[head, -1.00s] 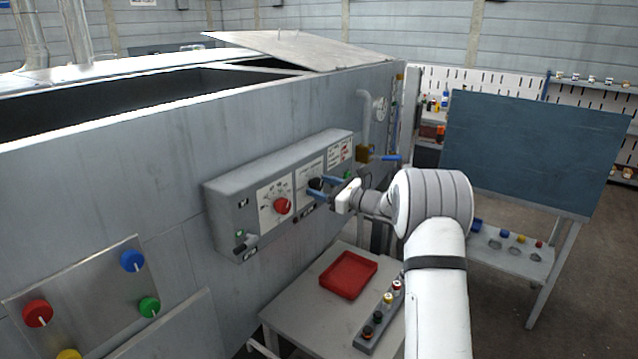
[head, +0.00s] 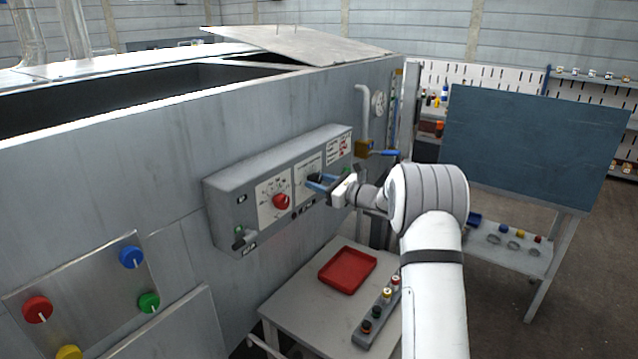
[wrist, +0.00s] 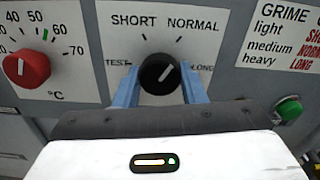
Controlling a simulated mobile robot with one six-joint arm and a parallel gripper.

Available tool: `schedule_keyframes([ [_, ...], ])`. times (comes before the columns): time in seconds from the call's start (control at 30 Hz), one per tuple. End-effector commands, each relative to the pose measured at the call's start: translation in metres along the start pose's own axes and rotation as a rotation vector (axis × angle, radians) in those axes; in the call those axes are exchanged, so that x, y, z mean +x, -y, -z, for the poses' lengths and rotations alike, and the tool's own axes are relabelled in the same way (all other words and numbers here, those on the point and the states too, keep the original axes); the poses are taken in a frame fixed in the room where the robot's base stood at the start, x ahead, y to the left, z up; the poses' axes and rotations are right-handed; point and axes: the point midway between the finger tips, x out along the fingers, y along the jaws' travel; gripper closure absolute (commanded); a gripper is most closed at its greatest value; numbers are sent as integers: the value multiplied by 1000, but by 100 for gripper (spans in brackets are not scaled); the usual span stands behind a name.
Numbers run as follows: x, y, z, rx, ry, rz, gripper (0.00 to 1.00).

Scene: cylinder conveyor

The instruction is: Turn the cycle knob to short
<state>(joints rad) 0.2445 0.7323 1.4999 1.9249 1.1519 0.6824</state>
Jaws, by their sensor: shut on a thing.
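The cycle knob (wrist: 159,74) is black and round with a white pointer line, on a white dial plate marked TEST, SHORT, NORMAL and LONG. Its pointer aims up and right, near NORMAL and leaning toward LONG. The SHORT mark (wrist: 134,22) is at the upper left of the dial. My gripper (wrist: 160,86) has its blue fingers on the left and right of the knob and is shut on it. In the head view, my gripper (head: 319,182) is at the right part of the grey control box (head: 225,205), where the fingers partly hide the knob.
A red temperature knob (wrist: 27,69) is left of the dial, and a green button (wrist: 289,109) is at lower right. A blue-handled valve (head: 382,153) is close above my wrist. A red tray (head: 347,270) lies on the table below. Colored knobs on a panel are at far left.

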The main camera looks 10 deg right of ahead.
Motion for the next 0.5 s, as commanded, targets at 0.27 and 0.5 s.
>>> schedule_keyframes([
  [0.27, -2, 0, 5, -62, 2, -2, 86],
  [0.5, -2, 0, 10, -216, 3, 0, 86],
])
